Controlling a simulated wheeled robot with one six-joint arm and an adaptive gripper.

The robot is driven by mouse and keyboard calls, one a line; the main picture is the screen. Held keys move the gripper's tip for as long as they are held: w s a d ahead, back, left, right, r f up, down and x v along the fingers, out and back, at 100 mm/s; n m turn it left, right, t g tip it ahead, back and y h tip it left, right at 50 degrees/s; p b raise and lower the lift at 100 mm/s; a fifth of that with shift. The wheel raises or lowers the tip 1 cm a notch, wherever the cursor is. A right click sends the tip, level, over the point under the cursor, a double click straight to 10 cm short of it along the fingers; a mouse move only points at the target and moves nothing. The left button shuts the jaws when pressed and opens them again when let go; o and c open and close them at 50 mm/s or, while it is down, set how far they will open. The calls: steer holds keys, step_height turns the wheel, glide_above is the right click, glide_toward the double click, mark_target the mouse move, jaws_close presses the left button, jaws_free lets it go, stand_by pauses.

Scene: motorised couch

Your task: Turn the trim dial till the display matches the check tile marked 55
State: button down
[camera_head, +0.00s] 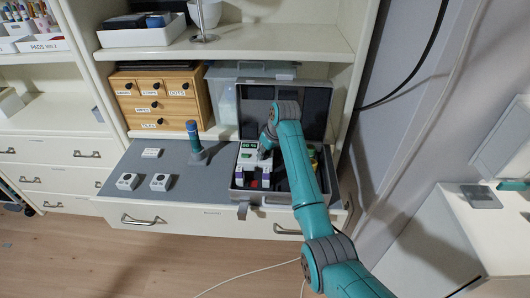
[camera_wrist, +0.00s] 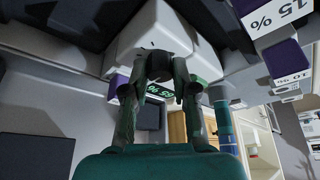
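A white unit (camera_head: 247,158) with green lit spots sits in the open grey case. In the wrist view the white unit (camera_wrist: 125,50) fills the upper middle, and its green display (camera_wrist: 160,92) appears upside down, seeming to read 65 %. My gripper (camera_wrist: 164,66) has both fingers reaching to the unit's face, tips close together around a dark area that looks like the dial. Whether they press on it is unclear. In the head view my gripper (camera_head: 266,148) is over the unit.
The case (camera_head: 238,194) stands on the grey-topped drawer surface, its lid (camera_head: 312,100) up behind. A teal-topped post (camera_head: 194,140) and small white blocks (camera_head: 128,181) stand to its left. A wooden drawer box (camera_head: 155,100) is behind. The grey surface between has free room.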

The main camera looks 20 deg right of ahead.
steer(key=shift+n, duration=0.4)
steer(key=n+y, duration=0.1)
steer(key=n, duration=0.1)
steer(key=n+g, duration=0.1)
steer(key=n, duration=0.1)
steer(key=shift+w+d+n+y, duration=0.1)
steer(key=shift+n+y, duration=0.3)
steer(key=n+g, duration=0.1)
steer(key=n, duration=0.2)
steer(key=n+g, duration=0.1)
steer(key=n, duration=0.2)
steer(key=shift+w+g+y, duration=0.1)
steer(key=shift+g+y, duration=0.3)
steer(key=c, duration=0.9)
jaws_free()
steer(key=shift+r, duration=0.1)
steer(key=v, duration=1.2)
